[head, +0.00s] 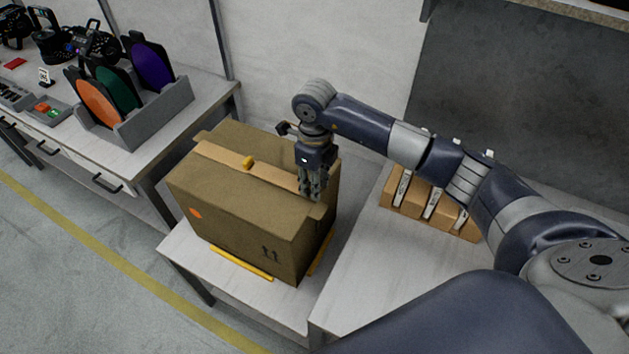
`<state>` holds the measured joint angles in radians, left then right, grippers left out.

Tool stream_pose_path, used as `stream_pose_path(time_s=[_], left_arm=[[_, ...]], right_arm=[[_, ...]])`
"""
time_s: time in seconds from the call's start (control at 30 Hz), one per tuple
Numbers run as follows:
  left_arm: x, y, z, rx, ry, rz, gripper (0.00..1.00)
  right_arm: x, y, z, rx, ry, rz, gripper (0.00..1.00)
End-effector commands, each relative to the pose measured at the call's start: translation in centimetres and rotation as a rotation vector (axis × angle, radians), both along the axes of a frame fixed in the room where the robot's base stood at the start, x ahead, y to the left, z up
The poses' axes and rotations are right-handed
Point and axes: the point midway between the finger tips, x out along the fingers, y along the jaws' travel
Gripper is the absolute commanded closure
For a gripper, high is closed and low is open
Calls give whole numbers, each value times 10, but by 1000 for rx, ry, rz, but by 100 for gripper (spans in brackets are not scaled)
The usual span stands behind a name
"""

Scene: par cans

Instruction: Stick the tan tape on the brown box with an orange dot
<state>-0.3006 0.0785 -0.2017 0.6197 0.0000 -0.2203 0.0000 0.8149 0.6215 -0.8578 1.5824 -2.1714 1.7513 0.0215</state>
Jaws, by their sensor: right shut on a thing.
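The brown box (235,215) stands closed on a low white table, with an orange dot (196,213) on its front-left face. The tan tape (225,162) runs as a strip along the top of the box, from the far-left edge toward the right. My right gripper (315,195) points down at the right end of the box top, shut on the tan tape. Its fingers hide part of the strip, and a short tan end shows just beyond them at the box edge. My left gripper is out of view.
Yellow strips (241,263) mark the table around the box base. A tan block with white-clipped slots (430,203) stands to the right. At left, a bench holds a grey rack (150,122) with orange, green and purple discs. The front-right tabletop is clear.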

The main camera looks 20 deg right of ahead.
Motion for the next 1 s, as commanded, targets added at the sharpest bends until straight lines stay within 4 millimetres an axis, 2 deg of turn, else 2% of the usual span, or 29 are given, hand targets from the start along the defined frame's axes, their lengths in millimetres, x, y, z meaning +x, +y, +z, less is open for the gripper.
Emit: stream_pose_path(time_s=[1.0], left_arm=[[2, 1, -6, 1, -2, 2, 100]], right_arm=[[0, 0, -6, -1, 1, 0, 85]])
